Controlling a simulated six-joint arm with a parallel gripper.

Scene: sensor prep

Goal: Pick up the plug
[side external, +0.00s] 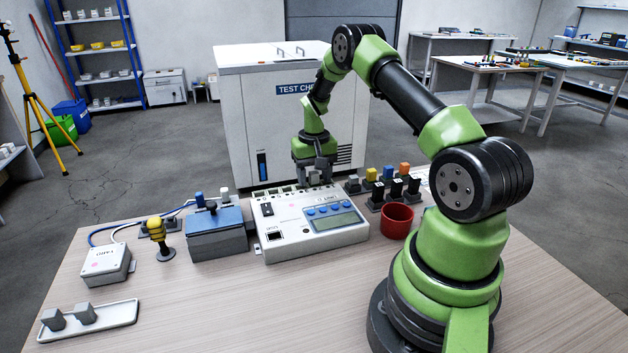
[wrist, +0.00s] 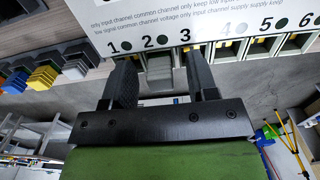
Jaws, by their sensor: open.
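My gripper (side external: 314,176) is pointed down over the back edge of the white instrument box (side external: 330,244), near its row of channel slots. In the wrist view my gripper (wrist: 161,66) has its two black fingers apart. A light grey block (wrist: 159,72), which may be the plug, shows between them below the numbers 2 and 3. It stands at the slot row; I cannot tell whether a finger touches it. Two other grey plug-like blocks (side external: 85,313) lie on a white tray (side external: 128,318) at the front left.
Several coloured blocks on holders, including a yellow one (side external: 371,174), stand right of the instrument. A red cup (side external: 396,221) is near them. A blue-topped box (side external: 216,221), a yellow-topped stand (side external: 157,231) and a white box (side external: 107,262) are at left.

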